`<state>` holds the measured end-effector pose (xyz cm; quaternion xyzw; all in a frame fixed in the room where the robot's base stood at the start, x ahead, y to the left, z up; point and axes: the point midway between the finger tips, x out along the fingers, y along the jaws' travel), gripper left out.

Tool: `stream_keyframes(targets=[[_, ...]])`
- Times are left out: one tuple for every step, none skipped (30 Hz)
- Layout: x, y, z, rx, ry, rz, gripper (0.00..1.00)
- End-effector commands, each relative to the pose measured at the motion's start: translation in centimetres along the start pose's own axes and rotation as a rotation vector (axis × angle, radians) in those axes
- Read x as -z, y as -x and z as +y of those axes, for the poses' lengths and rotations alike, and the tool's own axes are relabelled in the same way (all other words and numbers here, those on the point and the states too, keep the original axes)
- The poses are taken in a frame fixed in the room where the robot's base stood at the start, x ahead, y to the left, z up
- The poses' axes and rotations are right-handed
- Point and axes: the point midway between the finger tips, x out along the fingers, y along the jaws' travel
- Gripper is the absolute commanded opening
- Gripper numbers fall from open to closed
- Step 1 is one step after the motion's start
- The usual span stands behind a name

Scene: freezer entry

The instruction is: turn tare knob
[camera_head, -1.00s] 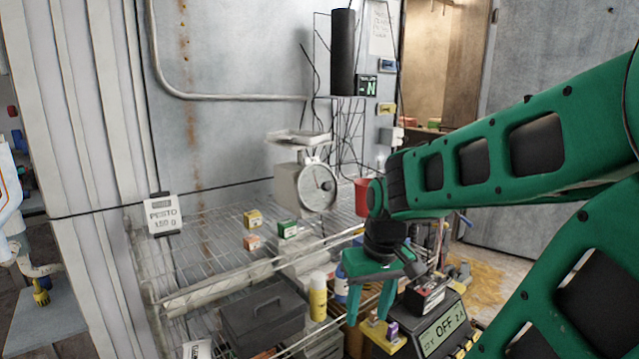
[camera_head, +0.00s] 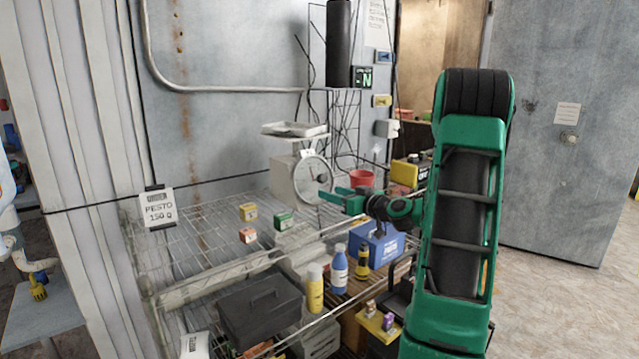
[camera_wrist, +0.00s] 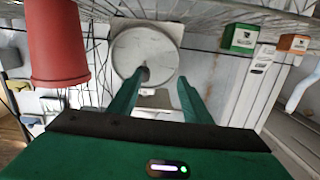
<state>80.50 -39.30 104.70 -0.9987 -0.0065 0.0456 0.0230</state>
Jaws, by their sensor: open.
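A pale kitchen scale (camera_head: 284,180) with a flat pan on top (camera_head: 294,129) stands on the wire shelf. Its round dial (camera_head: 308,168) faces my gripper, with a small grey knob (camera_head: 321,178) on it. My gripper (camera_head: 335,196) is open and empty just in front of the dial. In the wrist view the picture is upside down, and the dial (camera_wrist: 145,48) lies beyond my fingertips (camera_wrist: 159,80). The grey knob (camera_wrist: 142,75) shows close to the left fingertip, left of the gap's middle. I cannot tell whether they touch.
A red cup (camera_head: 361,178) stands right beside my gripper; it looms at left in the wrist view (camera_wrist: 57,45). Small boxes (camera_head: 285,221) sit on the shelf in front of the scale. Bottles (camera_head: 339,270) and a blue box (camera_head: 378,245) stand below my wrist.

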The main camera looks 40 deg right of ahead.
Motion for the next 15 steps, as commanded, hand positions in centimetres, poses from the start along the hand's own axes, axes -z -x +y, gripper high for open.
stream_keyframes(targets=[[0.3, 0.2, 1.4, -0.023, -0.009, 0.035, 0.45], [0.6, 0.3, 1.9, -0.033, -0.010, 0.053, 0.45], [0.8, 0.5, 2.4, -0.042, -0.012, 0.071, 0.45], [1.0, 0.5, 2.7, -0.048, -0.014, 0.081, 0.45], [1.1, 0.5, 2.9, -0.053, -0.014, 0.089, 0.45], [1.2, 0.4, 3.1, -0.056, -0.014, 0.094, 0.45], [1.2, 0.3, 3.1, -0.056, -0.014, 0.096, 0.45], [1.3, 0.1, 3.1, -0.056, -0.014, 0.097, 0.45], [1.3, -0.3, 3.1, -0.054, -0.014, 0.096, 0.45], [1.4, -0.7, 3.1, -0.054, -0.013, 0.096, 0.45], [1.4, -1.1, 3.1, -0.054, -0.011, 0.095, 0.45], [1.5, -1.6, 3.1, -0.054, -0.012, 0.096, 0.45], [1.5, -2.1, 3.1, -0.054, -0.012, 0.096, 0.45], [1.6, -2.7, 3.1, -0.053, -0.011, 0.096, 0.45], [1.6, -3.4, 3.1, -0.052, -0.013, 0.095, 0.45]])
